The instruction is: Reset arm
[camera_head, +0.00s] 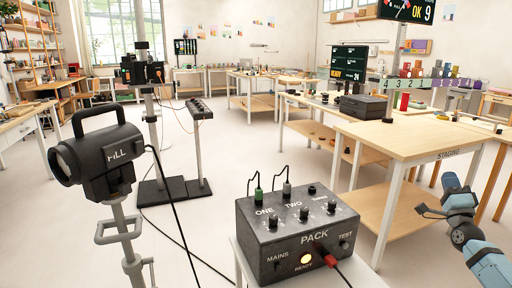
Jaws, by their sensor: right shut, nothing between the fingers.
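My right arm comes in from the lower right edge, in blue and dark links. My left gripper is out of view.
A lamp marked HILL (103,160) stands left on a pole. The STAGING table (420,140) is behind my right arm.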

